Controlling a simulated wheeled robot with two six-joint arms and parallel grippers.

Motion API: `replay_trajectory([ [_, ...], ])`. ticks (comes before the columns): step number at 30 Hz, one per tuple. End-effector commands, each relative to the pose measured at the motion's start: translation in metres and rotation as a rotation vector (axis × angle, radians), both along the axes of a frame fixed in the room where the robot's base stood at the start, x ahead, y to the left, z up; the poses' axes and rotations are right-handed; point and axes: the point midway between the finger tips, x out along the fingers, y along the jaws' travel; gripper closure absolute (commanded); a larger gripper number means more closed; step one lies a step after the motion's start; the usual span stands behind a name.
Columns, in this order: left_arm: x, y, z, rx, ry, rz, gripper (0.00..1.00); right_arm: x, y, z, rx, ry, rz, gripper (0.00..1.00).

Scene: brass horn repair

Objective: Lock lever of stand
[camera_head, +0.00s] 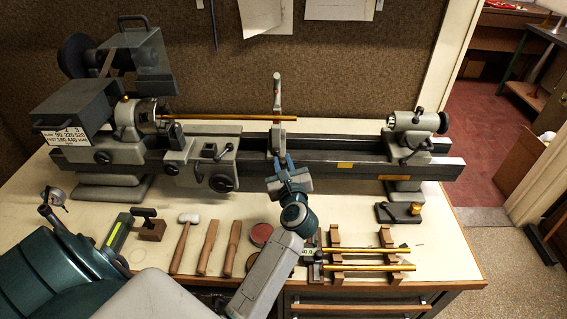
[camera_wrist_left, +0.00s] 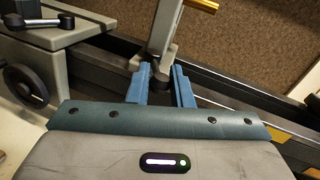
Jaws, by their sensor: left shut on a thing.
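The grey stand (camera_head: 277,105) is upright on the lathe bed, beside the brass rod (camera_head: 230,117). Its lower part also shows in the left wrist view (camera_wrist_left: 166,30), with a gold rod end at the top. My left gripper (camera_head: 282,163) is at the foot of the stand, on the front side of the bed. Its blue fingers in the left wrist view (camera_wrist_left: 160,90) are shut on a small dark piece (camera_wrist_left: 160,74) at the stand's base, which looks like the lever. Most of the lever is hidden between the fingers. My right gripper is out of view.
The lathe bed (camera_head: 335,150) runs across the bench, with the carriage (camera_head: 207,158) left of the stand and the tailstock (camera_head: 414,130) at the right. A mallet (camera_head: 185,240) and brass rods on wooden racks (camera_head: 360,266) lie in front.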

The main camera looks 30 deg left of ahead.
Motion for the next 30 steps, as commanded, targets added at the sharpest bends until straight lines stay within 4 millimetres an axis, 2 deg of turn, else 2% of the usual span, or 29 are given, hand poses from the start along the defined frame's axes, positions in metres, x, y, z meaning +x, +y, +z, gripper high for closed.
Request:
replay_trajectory([
  [4, 0.001, 0.0, -0.001, -0.001, -0.001, 0.004, 1.0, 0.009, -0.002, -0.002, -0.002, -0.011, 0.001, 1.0],
  [13, 0.007, -0.004, -0.003, 0.0, -0.003, 0.12, 1.0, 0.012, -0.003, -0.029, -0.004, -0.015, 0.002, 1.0],
  [24, 0.007, -0.004, 0.0, 0.0, 0.0, 0.139, 1.0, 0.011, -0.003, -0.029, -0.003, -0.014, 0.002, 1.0],
  [25, 0.007, -0.004, 0.0, 0.0, 0.0, 0.139, 0.75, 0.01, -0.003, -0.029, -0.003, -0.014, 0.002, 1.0],
  [27, 0.007, -0.004, 0.0, 0.0, 0.0, 0.139, 0.61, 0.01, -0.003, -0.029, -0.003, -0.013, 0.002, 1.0],
  [30, 0.007, -0.004, 0.0, 0.0, 0.0, 0.139, 0.61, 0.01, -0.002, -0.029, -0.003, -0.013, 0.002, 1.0],
])
